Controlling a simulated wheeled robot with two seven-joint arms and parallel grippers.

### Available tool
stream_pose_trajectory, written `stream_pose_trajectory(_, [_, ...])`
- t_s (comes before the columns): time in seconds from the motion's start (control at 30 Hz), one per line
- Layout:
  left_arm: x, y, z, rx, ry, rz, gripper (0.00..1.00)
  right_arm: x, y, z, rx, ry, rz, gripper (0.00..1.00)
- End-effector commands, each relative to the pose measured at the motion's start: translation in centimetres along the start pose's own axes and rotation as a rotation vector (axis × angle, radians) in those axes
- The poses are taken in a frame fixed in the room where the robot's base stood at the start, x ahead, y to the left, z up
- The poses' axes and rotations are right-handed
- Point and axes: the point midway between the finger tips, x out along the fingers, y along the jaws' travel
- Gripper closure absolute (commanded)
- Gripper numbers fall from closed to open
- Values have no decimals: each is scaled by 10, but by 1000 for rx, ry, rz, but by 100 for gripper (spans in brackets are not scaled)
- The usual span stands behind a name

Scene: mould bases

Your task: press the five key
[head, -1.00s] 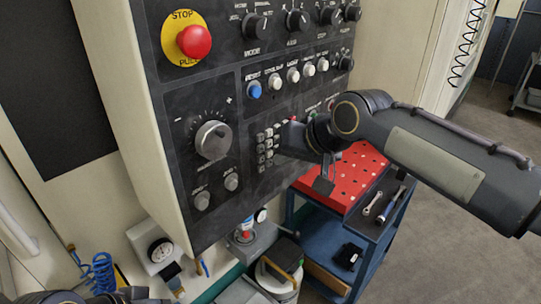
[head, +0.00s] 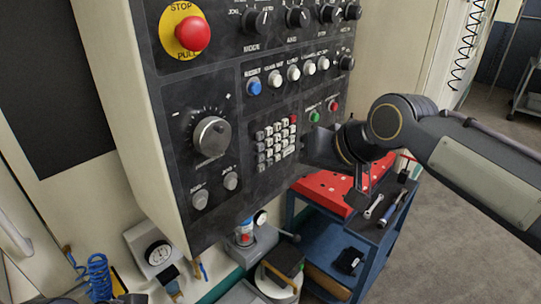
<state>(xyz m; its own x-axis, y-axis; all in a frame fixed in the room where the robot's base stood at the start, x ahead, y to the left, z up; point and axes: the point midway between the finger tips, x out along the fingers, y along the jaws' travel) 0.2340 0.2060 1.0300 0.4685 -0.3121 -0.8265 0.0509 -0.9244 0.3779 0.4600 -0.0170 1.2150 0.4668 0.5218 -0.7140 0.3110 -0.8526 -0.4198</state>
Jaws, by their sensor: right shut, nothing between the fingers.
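The keypad (head: 276,141) is a small block of pale keys, with a red key at its top right, on the dark control panel (head: 232,98). The digits are too small to read, so I cannot tell which key is the five. My right gripper (head: 306,150) is shut and empty. It points left at the panel, just right of the keypad, and appears apart from the keys. The keypad is mostly unobstructed. My left gripper is not in view.
A red emergency stop (head: 193,34), a large dial (head: 211,137), a blue button (head: 254,88) and several white buttons surround the keypad. Green (head: 314,116) and red (head: 334,106) buttons are close above my right gripper. A blue tool cart (head: 330,243) stands below right.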

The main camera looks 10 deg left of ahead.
Motion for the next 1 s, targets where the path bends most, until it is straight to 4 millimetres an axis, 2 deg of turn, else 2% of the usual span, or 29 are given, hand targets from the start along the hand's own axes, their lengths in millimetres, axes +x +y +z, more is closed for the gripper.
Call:
stream_pose_trajectory(0.17, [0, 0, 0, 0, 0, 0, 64, 0, 0, 0, 0, 0, 0, 100])
stream_pose_trajectory(0.47, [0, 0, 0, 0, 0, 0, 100, 0, 0, 0, 1, 0, 0, 100])
stream_pose_trajectory(1.0, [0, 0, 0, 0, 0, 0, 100, 0, 0, 0, 1, 0, 0, 100])
